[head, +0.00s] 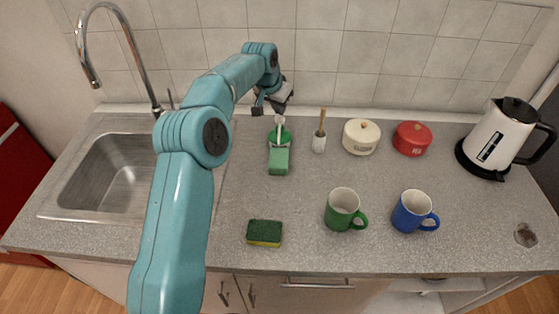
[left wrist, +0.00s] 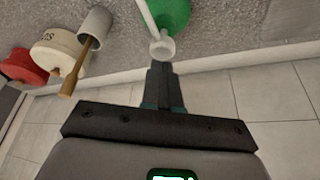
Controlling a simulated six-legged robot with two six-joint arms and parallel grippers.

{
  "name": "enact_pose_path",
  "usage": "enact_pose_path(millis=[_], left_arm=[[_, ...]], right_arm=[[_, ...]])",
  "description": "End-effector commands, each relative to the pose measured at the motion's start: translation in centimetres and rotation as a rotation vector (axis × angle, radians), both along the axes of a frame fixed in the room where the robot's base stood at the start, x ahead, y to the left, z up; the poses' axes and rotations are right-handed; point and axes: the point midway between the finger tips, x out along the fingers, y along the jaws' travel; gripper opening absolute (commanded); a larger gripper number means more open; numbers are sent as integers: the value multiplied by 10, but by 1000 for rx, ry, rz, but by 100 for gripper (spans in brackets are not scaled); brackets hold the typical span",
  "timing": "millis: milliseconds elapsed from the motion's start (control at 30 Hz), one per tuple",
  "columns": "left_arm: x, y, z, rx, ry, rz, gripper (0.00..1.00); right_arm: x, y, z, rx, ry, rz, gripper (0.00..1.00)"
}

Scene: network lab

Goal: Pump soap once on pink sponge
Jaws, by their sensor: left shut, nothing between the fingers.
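A green soap dispenser (head: 284,137) with a white pump stands on the counter. My left gripper (head: 262,107) is shut and empty beside and above its pump head. In the left wrist view the closed fingertips (left wrist: 160,70) point at the white pump head (left wrist: 162,47), very close to it; whether they touch is unclear. The green bottle (left wrist: 174,14) is partly cut off there. A light green sponge (head: 279,161) lies directly in front of the dispenser. A dark green and yellow sponge (head: 264,233) lies nearer the front edge. I see no pink sponge. My right gripper is out of view.
A brush holder (head: 319,143), a cream pot (head: 360,138) and a red pot (head: 411,139) stand right of the dispenser. A green mug (head: 342,208), blue mug (head: 411,212) and kettle (head: 498,137) are further right. The sink (head: 110,175) is left; tiled wall (head: 340,60) behind.

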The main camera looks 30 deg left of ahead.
Motion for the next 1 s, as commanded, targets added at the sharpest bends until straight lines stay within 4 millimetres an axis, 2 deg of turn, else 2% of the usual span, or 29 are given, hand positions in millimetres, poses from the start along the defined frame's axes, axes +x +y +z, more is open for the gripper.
enact_pose_path(millis=[433,600,1000], left_arm=[[0,0,46,0,0,0,0],[0,0,60,0,0,0,0],[0,0,60,0,0,0,0]], right_arm=[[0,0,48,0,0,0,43],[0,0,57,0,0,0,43],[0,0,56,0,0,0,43]])
